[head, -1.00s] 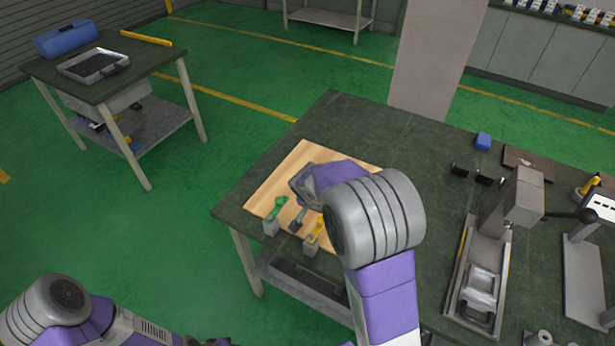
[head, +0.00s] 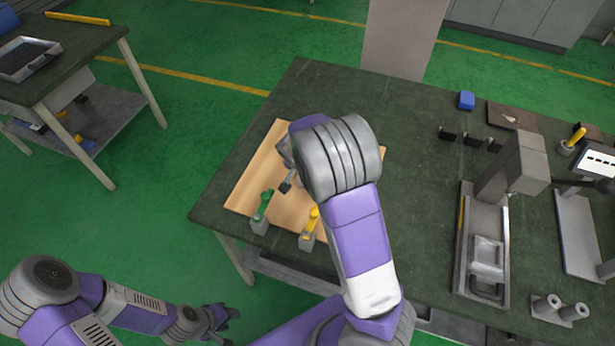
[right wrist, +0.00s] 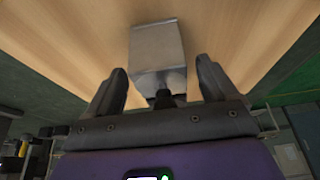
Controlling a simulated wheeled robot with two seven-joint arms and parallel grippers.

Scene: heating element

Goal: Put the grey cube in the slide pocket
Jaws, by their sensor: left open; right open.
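A grey block (right wrist: 157,45), which looks like the grey cube, stands on the wooden board in the right wrist view. A dark knob-like part shows at its near end. My right gripper (right wrist: 160,85) is open, with one finger on each side of the block's near end; I cannot tell whether they touch it. In the head view my right gripper (head: 287,180) is over the wooden board (head: 248,190), and my arm hides the block. A metal slide with a pale pocket-like tray (head: 487,255) sits under a grey press at the right. My left gripper (head: 218,322) is open and empty, off the bench.
A green-handled piece (head: 263,205) and a yellow-handled piece (head: 310,228) stand on grey bases at the board's front edge. A blue block (head: 466,100) and dark brackets (head: 468,140) lie farther back. The bench (head: 415,190) is bare between board and press.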

